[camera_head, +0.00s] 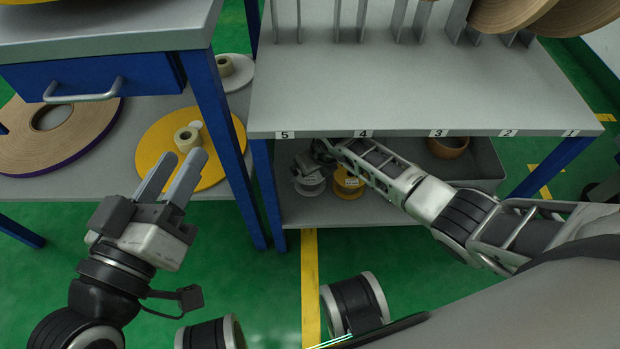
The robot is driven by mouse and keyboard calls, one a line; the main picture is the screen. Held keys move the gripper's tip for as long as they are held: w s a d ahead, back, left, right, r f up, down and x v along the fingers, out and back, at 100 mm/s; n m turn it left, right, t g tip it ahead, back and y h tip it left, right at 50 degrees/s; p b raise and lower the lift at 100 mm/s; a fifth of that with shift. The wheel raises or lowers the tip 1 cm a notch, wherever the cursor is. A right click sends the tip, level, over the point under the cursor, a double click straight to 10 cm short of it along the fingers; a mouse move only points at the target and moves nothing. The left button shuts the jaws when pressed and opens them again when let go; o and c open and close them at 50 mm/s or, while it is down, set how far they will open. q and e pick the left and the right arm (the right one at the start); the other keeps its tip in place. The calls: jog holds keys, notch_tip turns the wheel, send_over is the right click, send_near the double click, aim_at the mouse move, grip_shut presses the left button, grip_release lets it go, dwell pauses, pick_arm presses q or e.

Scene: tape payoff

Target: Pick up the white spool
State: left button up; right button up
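A small white spool (310,187) is on the lower shelf under the numbered rack, at its left end. My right arm reaches in from the right under the upper shelf. My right gripper (318,160) is at the white spool, just above and behind it in the picture. Its fingers are small, dark and partly hidden, so I cannot tell whether they touch the spool. A similar yellow spool (348,186) stands just right of the white one. My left gripper (182,160) is open and empty, in front of the left bench's lower shelf.
The upper shelf (400,100), labelled 1 to 5, overhangs the spools. A grey bin (484,165) with a brown roll (447,147) is to their right. A blue leg (267,190) stands left. The left lower shelf holds a yellow disc (150,150), a white disc (238,77) and a brown roll (75,135).

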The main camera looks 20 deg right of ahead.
jog(key=b+x, duration=0.3)
jog(key=x, duration=0.1)
jog(key=shift+w+a+f, duration=0.1)
jog(key=shift+w+f, duration=0.05)
jog(key=shift+f, duration=0.2)
pick_arm(q)
notch_tip(320, 180, up, 6)
jog(key=w+m+t+h, duration=0.1)
jog(key=m+t+h, duration=0.2)
jog(key=m, duration=0.2)
jog(key=shift+w+a+r+t, duration=0.2)
jog(key=shift+w+a+t, duration=0.05)
jog(key=shift+a+t, duration=0.15)
pick_arm(e)
jog(key=shift+r, duration=0.1)
jog(key=c, duration=1.2)
